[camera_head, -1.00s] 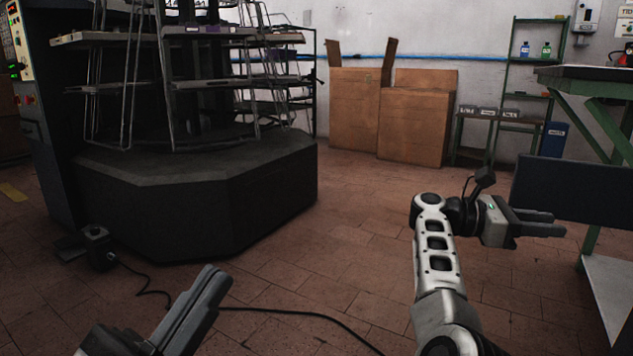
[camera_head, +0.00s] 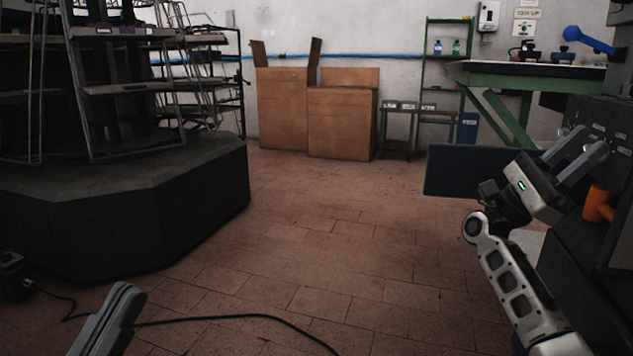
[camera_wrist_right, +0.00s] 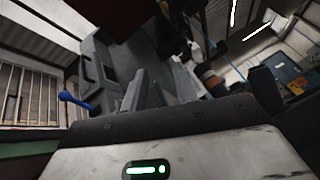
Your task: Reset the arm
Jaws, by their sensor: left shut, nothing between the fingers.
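My left gripper (camera_head: 128,290) is at the lower left of the head view, grey, pointing up and away over the tiled floor. Its fingers are together with nothing between them. My right gripper (camera_head: 588,142) is at the right of the head view, raised, in front of the dark machine (camera_head: 570,265). Its two grey fingers stand apart and I see nothing between them. They also show in the right wrist view (camera_wrist_right: 145,90), pointing at a grey machine body. I cannot tell whether the fingers touch the machine.
A blue-knobbed lever (camera_head: 590,40) sticks out at upper right, and an orange cylinder (camera_head: 598,204) sits on the machine below my right gripper. A dark octagonal base with racks (camera_head: 120,215) stands left. A black cable (camera_head: 235,318) crosses the floor. The middle floor is clear.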

